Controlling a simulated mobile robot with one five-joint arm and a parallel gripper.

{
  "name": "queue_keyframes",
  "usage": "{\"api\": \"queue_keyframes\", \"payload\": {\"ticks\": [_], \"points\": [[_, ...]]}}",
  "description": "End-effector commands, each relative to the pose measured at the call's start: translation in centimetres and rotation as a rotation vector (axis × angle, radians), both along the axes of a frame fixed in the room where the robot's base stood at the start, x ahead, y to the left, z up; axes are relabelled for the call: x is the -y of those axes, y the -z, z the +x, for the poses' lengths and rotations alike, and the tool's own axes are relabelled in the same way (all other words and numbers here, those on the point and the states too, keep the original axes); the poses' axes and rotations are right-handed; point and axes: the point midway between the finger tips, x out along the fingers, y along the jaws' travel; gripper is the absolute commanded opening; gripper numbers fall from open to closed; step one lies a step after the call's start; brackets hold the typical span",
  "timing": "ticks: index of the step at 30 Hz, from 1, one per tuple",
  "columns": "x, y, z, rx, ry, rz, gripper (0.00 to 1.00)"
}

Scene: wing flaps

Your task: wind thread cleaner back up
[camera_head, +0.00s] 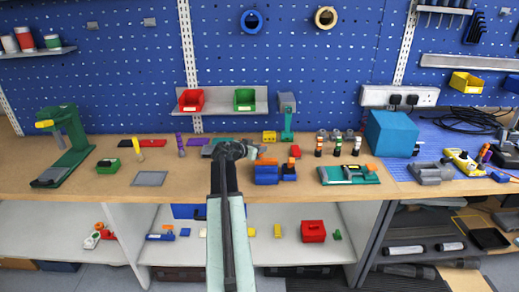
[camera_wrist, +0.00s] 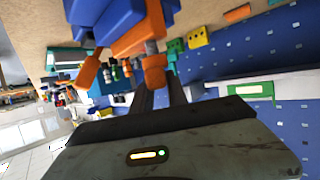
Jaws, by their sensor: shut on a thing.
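My gripper (camera_wrist: 156,88) is shut on a small orange knob-like piece (camera_wrist: 155,70) in the wrist view. In the head view my gripper (camera_head: 256,152) is over the middle of the bench, largely hidden by my arm. Close to it stands a blue block-shaped device with orange parts (camera_head: 266,175). It also shows large in the wrist view (camera_wrist: 105,20), beyond the fingertips, with an orange bar (camera_wrist: 143,38). No part is clearly recognisable as the thread cleaner, and no thread can be made out.
Right of the device are several dark banded cylinders (camera_head: 337,146), a green tool with an orange part (camera_head: 348,174) and a large teal box (camera_head: 391,134). A green press-like stand (camera_head: 66,145) is at far left. A blue pegboard (camera_head: 290,70) closes the back.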

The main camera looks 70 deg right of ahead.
Motion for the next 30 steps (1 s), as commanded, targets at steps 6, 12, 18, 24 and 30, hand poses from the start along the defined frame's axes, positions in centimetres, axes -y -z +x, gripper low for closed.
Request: {"api": "queue_keyframes", "payload": {"ticks": [6,12,18,24,30], "points": [[-0.26,0.07,-0.29,0.004,-0.152,0.001,0.00],[-0.20,0.12,-0.25,0.004,-0.282,0.002,0.00],[-0.14,0.14,-0.18,0.003,-0.375,0.002,0.00],[-0.13,0.19,-0.09,0.002,-0.421,0.005,0.00],[-0.12,0.23,-0.08,0.002,-0.430,0.007,0.00]]}}
